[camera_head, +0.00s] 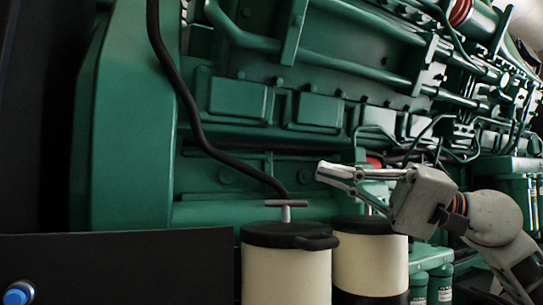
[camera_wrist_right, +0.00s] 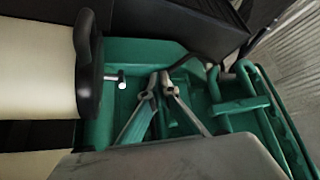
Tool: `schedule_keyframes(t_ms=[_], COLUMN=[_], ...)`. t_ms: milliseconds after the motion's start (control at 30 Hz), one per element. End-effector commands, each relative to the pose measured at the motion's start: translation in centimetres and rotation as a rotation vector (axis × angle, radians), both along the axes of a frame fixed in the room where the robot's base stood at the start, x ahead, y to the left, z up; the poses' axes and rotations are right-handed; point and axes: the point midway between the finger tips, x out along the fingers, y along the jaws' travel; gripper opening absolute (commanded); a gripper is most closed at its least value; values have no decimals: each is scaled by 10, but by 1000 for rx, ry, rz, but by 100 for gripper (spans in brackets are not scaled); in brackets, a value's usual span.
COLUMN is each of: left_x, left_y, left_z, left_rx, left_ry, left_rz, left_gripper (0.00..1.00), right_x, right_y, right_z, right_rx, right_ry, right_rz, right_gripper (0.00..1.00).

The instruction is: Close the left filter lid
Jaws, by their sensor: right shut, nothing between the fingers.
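The left filter is a cream canister (camera_head: 285,276) in the head view. Its black lid (camera_head: 275,234) lies flat on top, with a rounded tab at its right and a T-shaped handle (camera_head: 286,205) standing above it. My right gripper (camera_head: 322,172) is shut and empty, above and to the right of that lid, apart from it, pointing left. In the right wrist view, the shut fingertips (camera_wrist_right: 160,78) are beside a black lid (camera_wrist_right: 88,65) and a bright metal pin (camera_wrist_right: 120,79). I cannot tell which filter that is. My left gripper is not in view.
A second cream canister (camera_head: 370,264) with a black lid stands close on the right, below my right gripper. The green engine (camera_head: 240,110) fills the background, with a black hose (camera_head: 185,95) running down towards the left filter. A dark panel (camera_head: 120,265) stands at the lower left.

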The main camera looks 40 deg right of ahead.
Motion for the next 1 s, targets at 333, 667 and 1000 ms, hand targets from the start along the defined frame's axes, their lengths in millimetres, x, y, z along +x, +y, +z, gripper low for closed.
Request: schedule_keyframes(t_ms=[333, 667, 1000], left_x=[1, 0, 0], left_y=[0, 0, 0], left_z=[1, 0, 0], left_rx=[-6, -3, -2], left_ry=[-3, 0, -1], left_rz=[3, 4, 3], left_gripper=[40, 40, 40], right_x=[0, -1, -32], right_y=[0, -1, -33], right_z=[0, -1, -15], right_rx=[0, 1, 5], right_ry=[0, 1, 1], right_rz=[0, 0, -1], right_gripper=[0, 0, 0])
